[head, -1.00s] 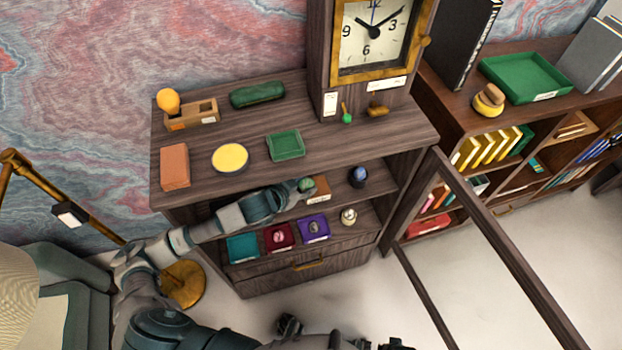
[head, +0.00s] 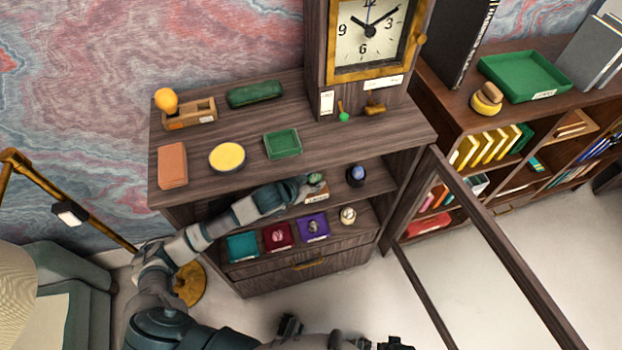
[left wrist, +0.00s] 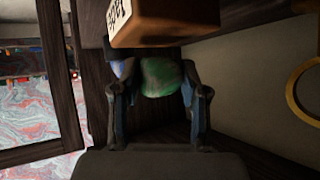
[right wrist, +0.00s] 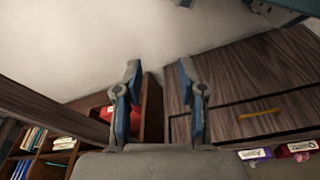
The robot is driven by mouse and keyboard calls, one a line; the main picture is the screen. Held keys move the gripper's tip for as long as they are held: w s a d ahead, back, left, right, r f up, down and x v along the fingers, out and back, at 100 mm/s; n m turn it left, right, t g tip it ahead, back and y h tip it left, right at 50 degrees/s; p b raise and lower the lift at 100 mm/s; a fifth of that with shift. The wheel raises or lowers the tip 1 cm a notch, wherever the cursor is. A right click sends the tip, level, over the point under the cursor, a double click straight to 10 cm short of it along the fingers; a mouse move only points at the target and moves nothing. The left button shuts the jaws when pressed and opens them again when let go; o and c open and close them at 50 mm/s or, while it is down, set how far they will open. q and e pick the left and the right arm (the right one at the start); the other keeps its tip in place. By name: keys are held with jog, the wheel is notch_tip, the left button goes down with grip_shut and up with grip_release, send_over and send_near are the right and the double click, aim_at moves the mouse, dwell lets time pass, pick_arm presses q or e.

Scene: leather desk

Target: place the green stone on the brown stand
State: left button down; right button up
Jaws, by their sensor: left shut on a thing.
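The green stone (head: 316,178) is held by my left gripper (head: 309,182) inside the open cabinet's upper shelf. In the left wrist view the stone (left wrist: 160,77) sits between the two fingers (left wrist: 157,88). The brown stand (head: 318,195) with a white label is on that shelf, right at the gripper's tip. In the left wrist view the stand (left wrist: 168,22) fills the top, close to the stone; I cannot tell if they touch. My right gripper (right wrist: 159,75) is open and empty, over the floor in front of the cabinet.
A blue stone on a dark stand (head: 357,176) is just right of the brown stand. Teal (head: 242,247), red (head: 278,237) and purple (head: 313,227) trays line the lower shelf. The open glass door (head: 495,245) stands to the right. The shelf board above limits headroom.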

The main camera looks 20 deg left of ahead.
pick_arm(q)
jog(key=shift+f, duration=0.1)
jog(key=shift+a+f+b, duration=0.25)
jog(key=shift+a+b, duration=0.05)
jog(key=shift+a, duration=0.1)
jog(key=shift+d+f, duration=0.1)
jog(key=shift+d, duration=0.25)
jog(key=c, duration=0.7)
grip_release()
jog(key=shift+c, duration=0.2)
jog(key=shift+o, duration=0.9)
jog(key=shift+a, duration=0.2)
pick_arm(e)
notch_tip(320, 180, up, 3)
jog(key=shift+w+f, duration=0.15)
